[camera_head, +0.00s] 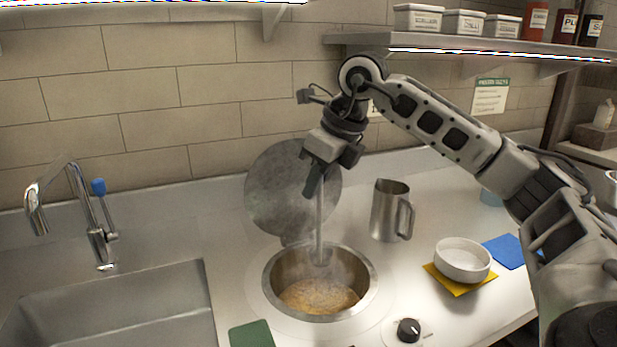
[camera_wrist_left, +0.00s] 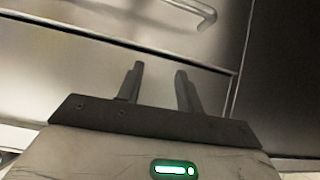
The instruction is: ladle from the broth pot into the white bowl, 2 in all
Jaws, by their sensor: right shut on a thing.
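My right gripper (camera_head: 314,180) is shut on the upright handle of the ladle (camera_head: 320,225), above the broth pot. The ladle hangs down into the pot, and its lower end shows near the back inner wall, above the broth; whether its cup holds any broth I cannot tell. The broth pot (camera_head: 272,285) is a round steel well with steaming brown broth (camera_head: 318,297). The white bowl (camera_head: 462,262) stands upright on a yellow mat (camera_head: 436,277) to the right; its inside looks pale. My left gripper (camera_wrist_left: 159,88) is open and empty in the left wrist view, before a steel cabinet front.
A round grey lid (camera_head: 275,200) stands open behind the pot. A steel pitcher (camera_head: 388,212) stands between pot and bowl, farther back. A blue mat (camera_head: 505,251), green mat (camera_head: 252,335) and black knob (camera_head: 408,330) lie around. A sink (camera_head: 110,310) with a tap is at left.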

